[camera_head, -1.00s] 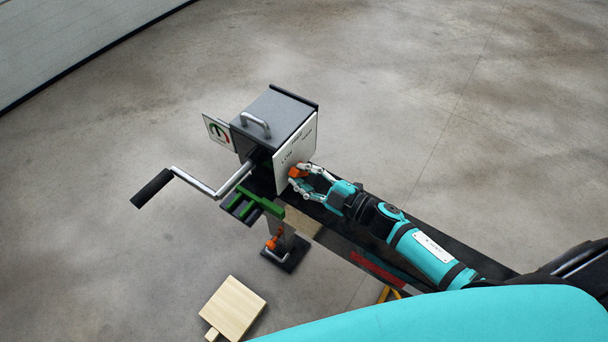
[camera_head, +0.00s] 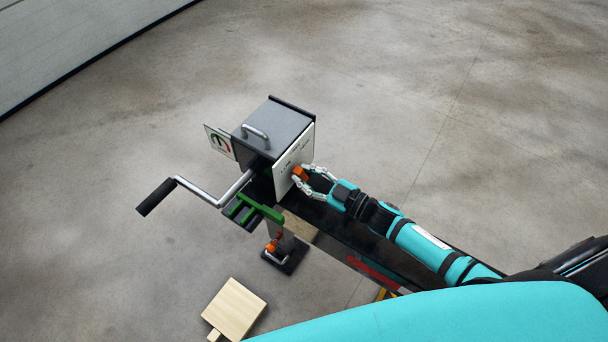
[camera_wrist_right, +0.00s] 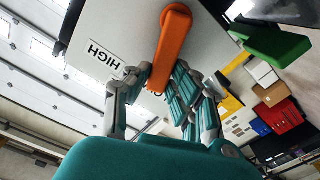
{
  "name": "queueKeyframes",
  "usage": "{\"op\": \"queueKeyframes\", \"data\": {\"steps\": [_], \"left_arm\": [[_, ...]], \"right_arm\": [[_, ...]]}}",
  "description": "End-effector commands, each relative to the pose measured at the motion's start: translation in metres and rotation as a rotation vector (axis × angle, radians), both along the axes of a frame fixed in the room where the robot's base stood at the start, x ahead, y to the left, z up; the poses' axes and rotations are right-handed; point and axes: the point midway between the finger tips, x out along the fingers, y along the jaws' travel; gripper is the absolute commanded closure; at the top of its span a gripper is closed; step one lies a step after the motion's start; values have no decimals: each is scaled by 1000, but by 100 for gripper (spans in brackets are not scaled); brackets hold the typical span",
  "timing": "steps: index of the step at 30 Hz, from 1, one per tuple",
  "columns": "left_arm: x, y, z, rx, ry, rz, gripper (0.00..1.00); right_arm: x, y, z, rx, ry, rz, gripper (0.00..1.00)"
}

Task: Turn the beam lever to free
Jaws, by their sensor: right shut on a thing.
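An orange lever (camera_head: 301,174) sits on the white side plate (camera_head: 306,136) of a dark grey box (camera_head: 273,131). My right gripper (camera_head: 300,178) is shut on this lever. In the right wrist view the orange lever (camera_wrist_right: 172,45) stands out from the plate, with my right gripper's fingers (camera_wrist_right: 155,85) on both sides of it. A "HIGH" label (camera_wrist_right: 104,56) shows beside the lever; a second label is partly hidden behind the fingers. No label reading "free" is legible. Another orange part (camera_head: 272,246) shows lower down, near the post under the box. My left gripper is not in view.
A crank with a black grip (camera_head: 155,197) juts out left of the box. A green bracket (camera_head: 262,206) sits below it. A wooden block (camera_head: 234,308) lies on the floor. A dark beam (camera_head: 335,229) runs under my right arm. Open concrete floor surrounds these.

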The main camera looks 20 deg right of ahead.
Motion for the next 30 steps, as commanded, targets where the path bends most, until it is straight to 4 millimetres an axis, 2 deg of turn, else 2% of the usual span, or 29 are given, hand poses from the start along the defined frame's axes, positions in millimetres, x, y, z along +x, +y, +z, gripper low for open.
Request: {"op": "queueKeyframes", "data": {"steps": [3,15,30], "left_arm": [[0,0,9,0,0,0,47],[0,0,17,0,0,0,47],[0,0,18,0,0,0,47]], "right_arm": [[4,-5,4,74,59,0,100],[11,-14,5,255,199,0,100],[13,-17,3,298,234,-1,100]]}}
